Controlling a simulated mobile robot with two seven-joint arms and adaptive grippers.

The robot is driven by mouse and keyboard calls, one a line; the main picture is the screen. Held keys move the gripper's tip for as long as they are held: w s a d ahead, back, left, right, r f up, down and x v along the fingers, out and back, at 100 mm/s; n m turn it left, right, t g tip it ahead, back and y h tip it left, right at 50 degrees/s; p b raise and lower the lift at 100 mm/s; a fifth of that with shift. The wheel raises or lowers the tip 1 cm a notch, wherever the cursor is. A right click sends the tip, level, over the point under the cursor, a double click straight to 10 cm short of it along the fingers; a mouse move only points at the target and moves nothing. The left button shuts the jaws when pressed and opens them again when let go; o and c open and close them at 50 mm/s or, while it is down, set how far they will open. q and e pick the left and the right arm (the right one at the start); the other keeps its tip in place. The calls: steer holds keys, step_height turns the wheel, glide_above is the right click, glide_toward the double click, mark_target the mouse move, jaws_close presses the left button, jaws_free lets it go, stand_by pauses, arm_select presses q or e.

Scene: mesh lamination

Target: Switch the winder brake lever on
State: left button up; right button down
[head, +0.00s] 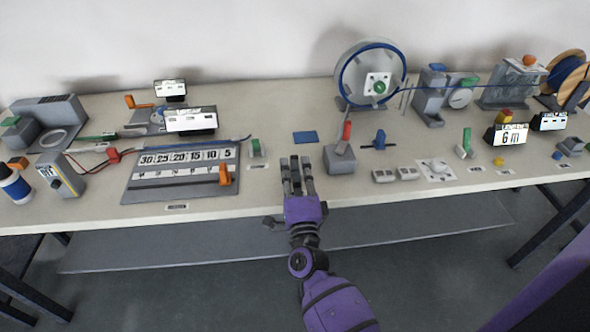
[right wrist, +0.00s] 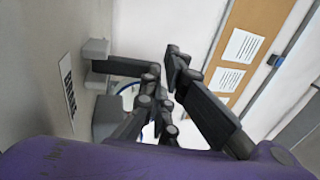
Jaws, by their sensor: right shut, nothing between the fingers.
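A lever with a red handle (head: 346,131) stands on a grey box (head: 341,160), in front of the winder reel (head: 370,75) with its blue cable. The handle points up with a slight tilt; I cannot read a label that names it. My right gripper (head: 297,166) is just left of this box, apart from it, with its fingers shut and empty, pointing toward the back of the table. In the right wrist view, the dark fingers (right wrist: 172,85) fill the middle and a grey block shows partly behind them. My left gripper is not in view.
A blue pad (head: 305,137) lies beyond my fingertips. A blue valve-like handle (head: 379,140) and grey blocks (head: 396,175) are to the right. The table's front edge runs below my gripper.

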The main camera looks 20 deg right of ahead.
steer(key=shift+w+d+r, duration=0.2)
steer(key=shift+w+d, duration=0.05)
steer(key=shift+w, duration=0.15)
steer(key=shift+w+d+r, duration=0.15)
steer(key=shift+w+d, duration=0.05)
steer(key=shift+w, duration=0.2)
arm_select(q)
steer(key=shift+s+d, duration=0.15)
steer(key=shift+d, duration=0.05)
arm_select(e)
steer(key=shift+x, duration=1.4)
steer(key=shift+w+f, duration=0.1)
steer(key=shift+f, duration=0.05)
steer(key=shift+a, duration=0.1)
